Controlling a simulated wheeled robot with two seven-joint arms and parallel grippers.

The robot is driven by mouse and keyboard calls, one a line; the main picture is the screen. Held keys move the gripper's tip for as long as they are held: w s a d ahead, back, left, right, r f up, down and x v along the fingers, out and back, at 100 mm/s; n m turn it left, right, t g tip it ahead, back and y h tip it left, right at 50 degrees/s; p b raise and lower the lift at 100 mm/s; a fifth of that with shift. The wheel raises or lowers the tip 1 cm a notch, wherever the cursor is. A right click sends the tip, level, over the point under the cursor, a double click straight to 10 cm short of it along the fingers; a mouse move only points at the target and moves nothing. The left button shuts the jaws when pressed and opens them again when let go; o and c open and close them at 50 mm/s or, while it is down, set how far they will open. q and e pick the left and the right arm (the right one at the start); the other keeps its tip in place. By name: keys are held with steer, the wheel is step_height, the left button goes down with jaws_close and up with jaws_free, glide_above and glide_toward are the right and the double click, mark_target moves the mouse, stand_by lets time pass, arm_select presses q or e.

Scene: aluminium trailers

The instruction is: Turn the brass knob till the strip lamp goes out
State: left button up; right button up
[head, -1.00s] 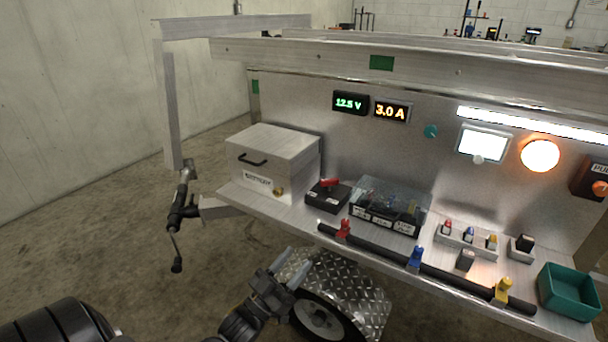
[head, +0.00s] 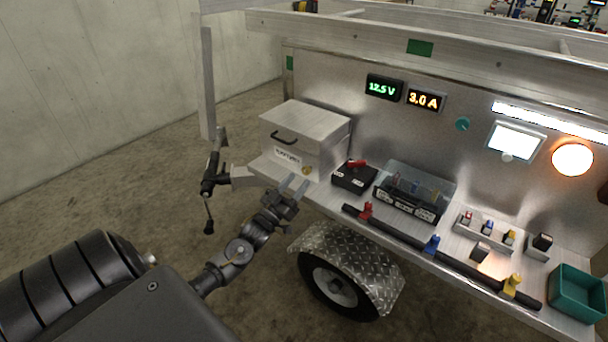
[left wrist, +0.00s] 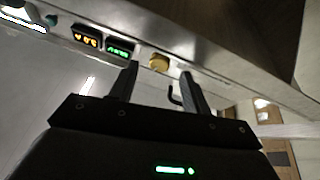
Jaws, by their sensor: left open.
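The brass knob (head: 307,170) is on the lower right of the front of the aluminium battery box (head: 318,126), at the left of the trailer shelf. A round brass piece, which looks like this knob (left wrist: 159,62), shows just beyond my fingertips in the left wrist view. The strip lamp (head: 550,118) at the upper right of the panel is lit white. My left gripper (head: 294,184) is open and empty, its fingers pointing up at the box front just below and left of the knob. I see no contact. My right gripper is out of view.
The box handle (head: 284,138) is above and left of the knob. A black switch with a red lever (head: 355,172) sits right of the box. A dark rail with coloured clamps (head: 400,230) runs along the shelf's front. A round lamp (head: 572,159) glows orange.

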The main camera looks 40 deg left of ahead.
mark_target(304, 173)
arm_select(q)
steer(key=x, duration=0.3)
steer(key=shift+w+r, duration=0.15)
steer(key=shift+w, duration=0.25)
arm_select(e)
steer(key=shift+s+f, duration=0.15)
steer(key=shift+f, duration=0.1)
arm_select(q)
steer(key=shift+c, duration=0.5)
steer(key=c, duration=0.9)
steer(key=m+h, duration=0.2)
steer(key=m, duration=0.2)
steer(key=shift+a+r, duration=0.1)
steer(key=shift+m+g+h, duration=0.3)
steer(key=shift+m+h, duration=0.2)
steer(key=shift+m, duration=0.4)
steer(key=shift+m+h, duration=0.4)
steer(key=shift+m, duration=0.4)
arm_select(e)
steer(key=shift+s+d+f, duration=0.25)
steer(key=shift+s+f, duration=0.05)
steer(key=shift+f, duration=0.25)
